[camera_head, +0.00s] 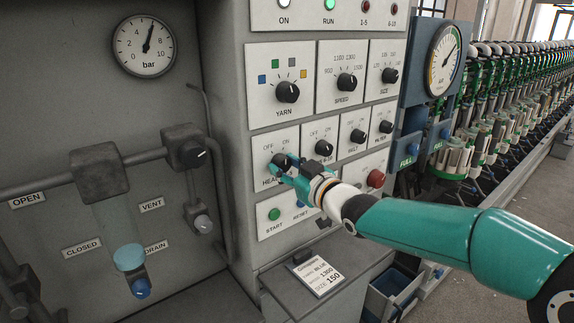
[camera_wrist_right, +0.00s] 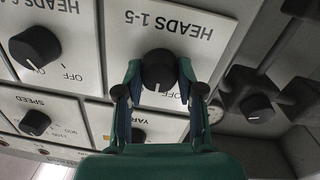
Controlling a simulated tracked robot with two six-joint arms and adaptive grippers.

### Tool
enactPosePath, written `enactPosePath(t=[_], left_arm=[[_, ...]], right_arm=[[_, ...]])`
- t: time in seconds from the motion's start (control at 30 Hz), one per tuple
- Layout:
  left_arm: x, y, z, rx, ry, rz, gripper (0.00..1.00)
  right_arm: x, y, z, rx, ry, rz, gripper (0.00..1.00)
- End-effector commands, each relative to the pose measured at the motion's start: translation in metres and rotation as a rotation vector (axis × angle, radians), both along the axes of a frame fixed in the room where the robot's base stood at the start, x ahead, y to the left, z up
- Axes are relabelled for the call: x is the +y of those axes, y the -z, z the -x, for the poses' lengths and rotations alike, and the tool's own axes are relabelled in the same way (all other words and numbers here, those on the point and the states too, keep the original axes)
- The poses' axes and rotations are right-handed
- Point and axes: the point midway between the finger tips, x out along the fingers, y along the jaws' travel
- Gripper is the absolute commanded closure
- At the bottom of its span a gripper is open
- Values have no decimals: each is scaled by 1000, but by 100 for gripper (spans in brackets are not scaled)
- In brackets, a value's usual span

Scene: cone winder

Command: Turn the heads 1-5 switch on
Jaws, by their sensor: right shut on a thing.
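The HEADS 1-5 switch (camera_head: 279,161) is a round black knob on a white plate on the machine's front panel. My right gripper (camera_head: 288,166) reaches it from the right, with its fingertips at the knob. In the right wrist view the knob (camera_wrist_right: 158,68) sits between the two fingers of my right gripper (camera_wrist_right: 158,80), which is shut on it. The knob's white mark points nearly straight down in that upside-down picture. My left gripper is not in view.
The HEADS 6-10 knob (camera_head: 323,147) sits just right of the switch, and the YARN knob (camera_head: 288,91) is above. A green START button (camera_head: 274,214) is below. The 1-5 lamp (camera_head: 365,8) looks dark red. A card (camera_head: 319,275) lies on a ledge below.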

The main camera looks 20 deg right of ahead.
Motion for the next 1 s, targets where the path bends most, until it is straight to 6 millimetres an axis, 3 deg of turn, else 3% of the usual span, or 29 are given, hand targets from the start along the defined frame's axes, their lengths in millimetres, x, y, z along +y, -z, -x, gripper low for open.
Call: enactPosePath(t=[0.5,1.0], left_arm=[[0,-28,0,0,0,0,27],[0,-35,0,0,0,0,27]], right_arm=[[0,-1,0,149,0,-398,97],[0,1,-1,192,0,-518,97]])
